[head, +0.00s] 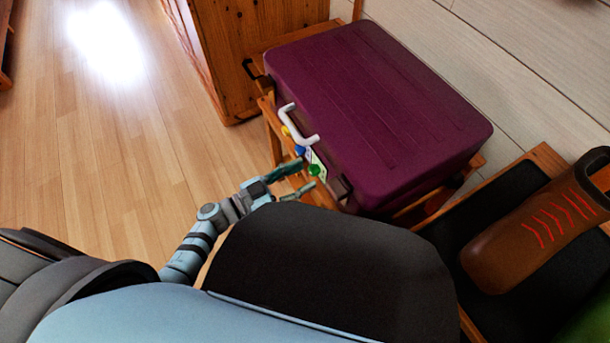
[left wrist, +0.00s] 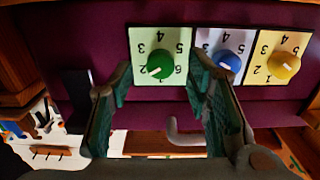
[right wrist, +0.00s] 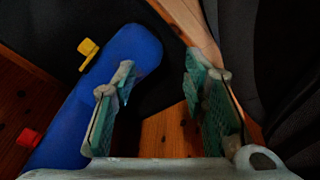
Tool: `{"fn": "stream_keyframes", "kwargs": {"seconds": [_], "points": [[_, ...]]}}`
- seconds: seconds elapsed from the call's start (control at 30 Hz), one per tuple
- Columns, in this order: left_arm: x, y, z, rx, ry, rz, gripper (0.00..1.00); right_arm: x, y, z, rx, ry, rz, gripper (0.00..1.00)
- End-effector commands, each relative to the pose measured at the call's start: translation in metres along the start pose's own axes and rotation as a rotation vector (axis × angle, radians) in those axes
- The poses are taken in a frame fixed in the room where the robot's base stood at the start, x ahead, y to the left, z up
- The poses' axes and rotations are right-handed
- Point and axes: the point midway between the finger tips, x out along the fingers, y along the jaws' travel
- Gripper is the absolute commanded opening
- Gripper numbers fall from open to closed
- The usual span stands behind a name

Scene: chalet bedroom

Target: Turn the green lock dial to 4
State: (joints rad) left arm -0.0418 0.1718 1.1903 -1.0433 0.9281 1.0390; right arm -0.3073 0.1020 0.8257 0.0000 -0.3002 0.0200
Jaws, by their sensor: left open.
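The green lock dial (left wrist: 160,63) is on a pale numbered plate on the purple suitcase (head: 375,110). Its white mark points lower left in the left wrist view, near the 2; the 4 is at the top of the plate. The dial also shows in the head view (head: 314,170). My left gripper (head: 304,178) is open in front of the green dial, with one finger on each side of it in the left wrist view; I cannot tell whether they touch it. My right gripper (right wrist: 158,85) is open and empty, away from the suitcase.
A blue dial (left wrist: 229,62) and a yellow dial (left wrist: 284,64) sit beside the green one, the blue one close to a finger. A white handle (head: 298,124) sticks out above the dials. Below my right gripper lies a blue object (right wrist: 95,100) with a yellow piece (right wrist: 87,52).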

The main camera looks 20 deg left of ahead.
Motion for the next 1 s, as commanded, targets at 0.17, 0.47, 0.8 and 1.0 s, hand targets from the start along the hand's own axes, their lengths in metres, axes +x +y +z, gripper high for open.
{"fn": "stream_keyframes", "kwargs": {"seconds": [0.17,0.47,0.8,1.0], "points": [[0.016,0.0,0.001,-0.001,0.0,-0.001,0.44,0.002,-0.003,-0.009,0.01,0.016,-0.005,0.4],[0.017,0.0,0.0,-0.001,-0.001,-0.001,0.3,0.001,-0.004,-0.003,0.01,0.009,-0.007,0.4],[0.016,0.0,0.0,0.002,-0.001,-0.001,0.0,0.001,-0.005,0.001,0.01,0.003,-0.007,0.4],[0.016,0.0,0.001,0.036,-0.002,-0.001,0.0,0.001,-0.004,-0.006,0.01,0.012,-0.007,0.4]]}}
